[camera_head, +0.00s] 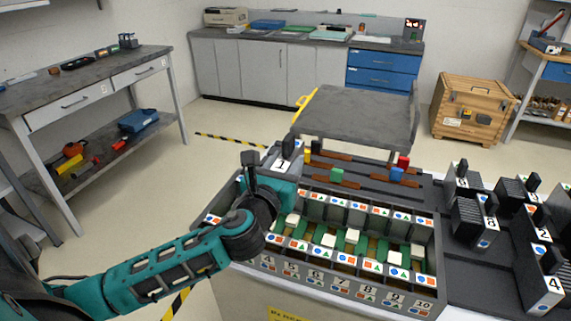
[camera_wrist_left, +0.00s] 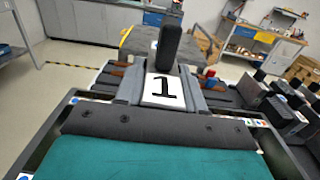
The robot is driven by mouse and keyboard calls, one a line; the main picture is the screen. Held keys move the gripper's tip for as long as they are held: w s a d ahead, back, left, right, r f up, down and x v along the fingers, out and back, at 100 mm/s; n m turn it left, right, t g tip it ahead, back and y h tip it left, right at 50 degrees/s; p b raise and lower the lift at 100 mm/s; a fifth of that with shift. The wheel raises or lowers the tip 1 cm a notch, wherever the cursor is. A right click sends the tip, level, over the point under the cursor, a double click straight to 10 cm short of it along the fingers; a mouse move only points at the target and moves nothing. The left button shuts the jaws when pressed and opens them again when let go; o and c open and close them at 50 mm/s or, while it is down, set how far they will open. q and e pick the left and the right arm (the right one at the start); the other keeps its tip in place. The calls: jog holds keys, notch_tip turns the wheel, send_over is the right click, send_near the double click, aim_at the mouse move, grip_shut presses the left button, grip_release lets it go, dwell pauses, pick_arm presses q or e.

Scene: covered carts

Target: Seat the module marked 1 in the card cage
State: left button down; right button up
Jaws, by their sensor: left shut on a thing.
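The module marked 1 (camera_head: 281,164) is a grey block with a white label and a black handle; it also shows in the wrist view (camera_wrist_left: 163,91). My left gripper (camera_head: 282,178) is shut on it, over the back left part of the card cage. The card cage (camera_head: 428,297) is a dark open box with two rows of coloured-symbol labels and numbered positions along its front. Pale blocks and green strips show inside it. My gripper and arm hide the cage's left slots and the module's lower end. My right gripper is out of view.
Other modules, including those marked 8 (camera_head: 490,224), 2 (camera_head: 541,233) and 4 (camera_head: 553,283), stand on the dark surface at right. Brown strips with coloured blocks, one green (camera_head: 337,175), lie behind the cage. A grey cart (camera_head: 355,115) stands beyond.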

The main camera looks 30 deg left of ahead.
pick_arm(q)
jog(key=shift+f+b, duration=1.9)
jog(key=shift+f, duration=0.8)
jog(key=shift+p, duration=0.85)
jog(key=shift+f+b, duration=2)
jog(key=shift+f, duration=0.65)
jog(key=c, duration=0.7)
grip_release()
jog(key=shift+o, duration=0.5)
jog(key=shift+f, duration=0.1)
jog(key=shift+f, duration=0.1)
jog(key=shift+s, duration=0.1)
